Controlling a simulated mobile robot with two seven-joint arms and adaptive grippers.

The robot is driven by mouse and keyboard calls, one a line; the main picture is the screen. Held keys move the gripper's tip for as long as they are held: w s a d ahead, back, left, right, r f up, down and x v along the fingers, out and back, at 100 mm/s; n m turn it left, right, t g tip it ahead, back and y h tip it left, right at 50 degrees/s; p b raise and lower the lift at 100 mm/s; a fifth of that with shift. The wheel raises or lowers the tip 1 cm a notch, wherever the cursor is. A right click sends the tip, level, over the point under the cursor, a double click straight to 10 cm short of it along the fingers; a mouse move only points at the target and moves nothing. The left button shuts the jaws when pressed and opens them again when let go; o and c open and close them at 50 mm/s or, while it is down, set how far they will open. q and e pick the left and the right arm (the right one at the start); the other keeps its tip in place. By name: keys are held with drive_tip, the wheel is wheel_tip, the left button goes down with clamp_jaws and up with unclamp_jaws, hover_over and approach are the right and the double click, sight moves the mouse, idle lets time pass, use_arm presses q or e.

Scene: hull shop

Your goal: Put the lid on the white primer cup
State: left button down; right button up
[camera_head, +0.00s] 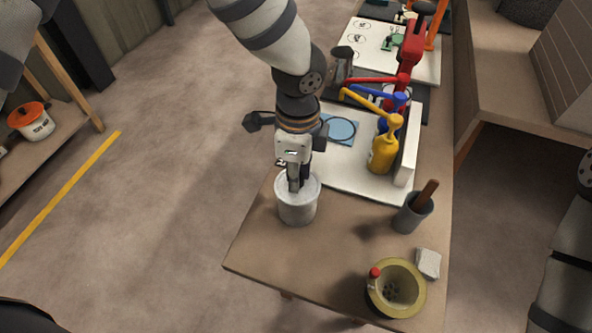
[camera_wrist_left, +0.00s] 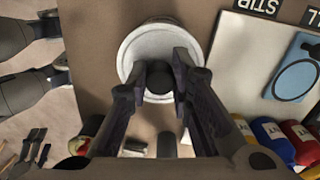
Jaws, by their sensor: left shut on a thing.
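The white primer cup (camera_head: 298,212) stands upright near the left edge of the bench. My left gripper (camera_head: 295,186) points down over its mouth. In the left wrist view, my left gripper (camera_wrist_left: 159,84) is shut on the dark knob of the pale round lid (camera_wrist_left: 158,42). The lid lies over the cup's mouth, roughly centred. I cannot tell whether it is fully seated or slightly above the rim, as the fingers cover part of it. My right gripper is not in view.
Right of the cup stand a grey pot (camera_head: 409,216) with a brown handle, a pale block (camera_head: 428,263) and a yellow-rimmed bowl (camera_head: 409,304). Behind are a yellow bottle (camera_head: 382,155) and a blue sheet (camera_head: 338,131) on a white board.

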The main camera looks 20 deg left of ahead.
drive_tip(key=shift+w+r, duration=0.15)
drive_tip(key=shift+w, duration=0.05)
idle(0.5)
use_arm(q)
drive_tip(key=c, duration=1.4)
unclamp_jaws()
drive_tip(key=shift+o, duration=0.8)
drive_tip(key=o, duration=0.4)
drive_tip(key=shift+c, duration=0.2)
drive_tip(key=shift+r+p, duration=0.45)
drive_tip(key=shift+r, duration=0.45)
drive_tip(key=shift+r+p, duration=0.75)
drive_tip(key=shift+r, duration=1.85)
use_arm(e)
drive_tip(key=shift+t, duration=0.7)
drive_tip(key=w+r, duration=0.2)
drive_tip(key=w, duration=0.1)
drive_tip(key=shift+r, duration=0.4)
